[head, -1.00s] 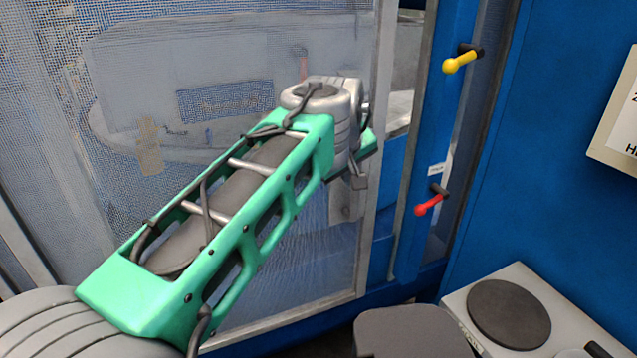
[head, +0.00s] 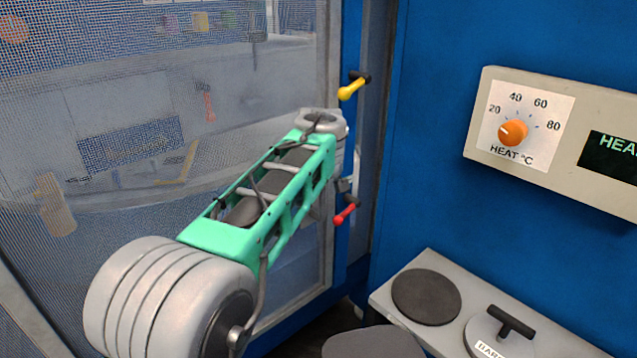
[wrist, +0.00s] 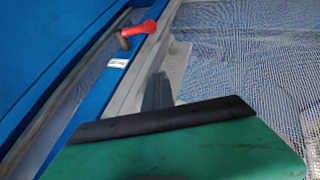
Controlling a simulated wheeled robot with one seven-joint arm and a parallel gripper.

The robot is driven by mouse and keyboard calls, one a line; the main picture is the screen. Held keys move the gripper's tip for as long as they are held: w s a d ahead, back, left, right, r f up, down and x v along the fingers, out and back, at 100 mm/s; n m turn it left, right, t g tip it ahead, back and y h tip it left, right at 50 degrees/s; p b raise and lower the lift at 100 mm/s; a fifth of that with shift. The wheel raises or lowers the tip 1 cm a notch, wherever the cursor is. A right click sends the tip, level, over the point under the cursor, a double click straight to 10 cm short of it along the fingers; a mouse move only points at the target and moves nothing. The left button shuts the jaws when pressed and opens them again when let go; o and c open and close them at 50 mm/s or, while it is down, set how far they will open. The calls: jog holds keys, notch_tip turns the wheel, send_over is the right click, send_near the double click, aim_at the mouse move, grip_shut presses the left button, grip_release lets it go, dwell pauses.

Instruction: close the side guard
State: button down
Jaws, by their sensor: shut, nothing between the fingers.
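The side guard is a mesh panel in a pale metal frame (head: 326,60) and fills the left of the head view. Its right upright stands close beside the blue post (head: 350,40), with no clear gap visible between them. In the wrist view, the guard's mesh (wrist: 245,60) lies to the right and its frame runs along the blue post. My gripper (wrist: 160,108), green with a black edge, is shut and empty, close in front of the guard frame. In the head view my arm mostly hides it; whether it touches the frame cannot be told.
A yellow lever (head: 352,88) and a red lever (head: 345,211) stick out from the blue post by the guard's edge. A heat control panel (head: 480,130) hangs on the blue wall at right. A pale bench (head: 430,268) with dark round plates stands below it.

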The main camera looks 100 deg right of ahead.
jog(key=shift+s+r, duration=0.1)
jog(key=w+a+r+b, duration=0.2)
jog(key=w+a+r, duration=0.2)
jog(key=a+r, duration=0.3)
jog(key=shift+w+a+r+b, duration=0.3)
jog(key=shift+a+r, duration=0.1)
jog(key=shift+a, duration=0.3)
